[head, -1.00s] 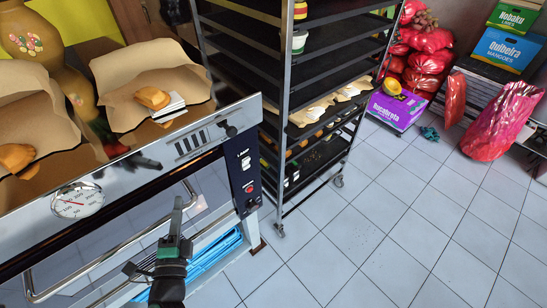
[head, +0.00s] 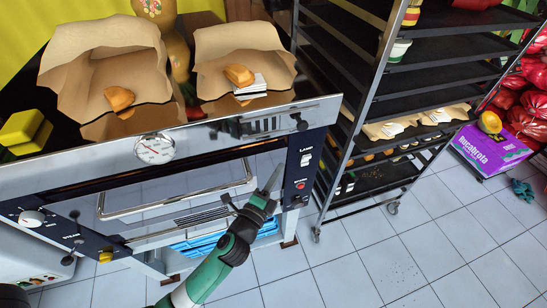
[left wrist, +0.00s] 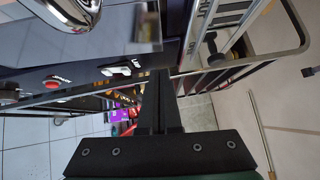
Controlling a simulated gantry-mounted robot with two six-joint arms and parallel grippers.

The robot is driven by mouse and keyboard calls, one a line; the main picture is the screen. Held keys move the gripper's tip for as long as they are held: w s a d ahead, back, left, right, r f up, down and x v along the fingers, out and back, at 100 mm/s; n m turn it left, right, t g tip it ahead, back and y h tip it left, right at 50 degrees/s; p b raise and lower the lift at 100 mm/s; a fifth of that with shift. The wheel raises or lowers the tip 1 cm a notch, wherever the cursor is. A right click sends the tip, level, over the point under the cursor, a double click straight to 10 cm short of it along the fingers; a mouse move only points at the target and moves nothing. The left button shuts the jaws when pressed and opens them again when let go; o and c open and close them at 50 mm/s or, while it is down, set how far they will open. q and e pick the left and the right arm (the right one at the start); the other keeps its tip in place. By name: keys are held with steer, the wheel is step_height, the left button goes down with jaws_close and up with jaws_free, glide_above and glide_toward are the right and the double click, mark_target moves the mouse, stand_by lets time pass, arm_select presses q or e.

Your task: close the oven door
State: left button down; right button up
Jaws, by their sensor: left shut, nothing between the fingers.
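The steel-fronted oven (head: 75,170) with a round dial stands at left and centre in the head view. Its door (head: 185,180), glossy and mirror-like, sits below the front panel and carries a long bar handle (head: 175,206). A dark band separates panel and door; I cannot tell the door's exact angle. My left gripper (head: 272,178) is shut and empty, its tips just right of the handle's right end, beside the control panel. In the left wrist view my left gripper (left wrist: 160,85) points toward the panel's buttons, with a metal bar (left wrist: 270,60) to its right. My right gripper is not in view.
The control panel (head: 301,170) has a white switch and a red button. A dark tray rack (head: 350,130) stands close to the oven's right. Paper bags with bread (head: 235,75) sit on top.

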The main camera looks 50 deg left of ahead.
mark_target(274, 151)
arm_select(q)
steer(key=a, duration=0.1)
steer(key=a+p, duration=0.1)
steer(key=w, duration=0.1)
steer(key=shift+a+r, duration=0.3)
steer(key=shift+a, duration=0.1)
steer(key=shift+w+a+f+p, duration=0.1)
steer(key=shift+w+a+p, duration=0.2)
steer(key=shift+a, duration=0.2)
steer(key=p, duration=0.1)
steer(key=a+r+p, duration=0.1)
steer(key=p, duration=0.1)
steer(key=shift+w+a+r+g, duration=0.1)
steer(key=shift+w+a+g, duration=0.1)
steer(key=shift+a+g, duration=0.1)
steer(key=shift+w+a+n, duration=0.1)
steer(key=shift+a+n, duration=0.1)
steer(key=shift+n, duration=0.1)
steer(key=shift+f, duration=0.3)
steer(key=shift+d, duration=0.15)
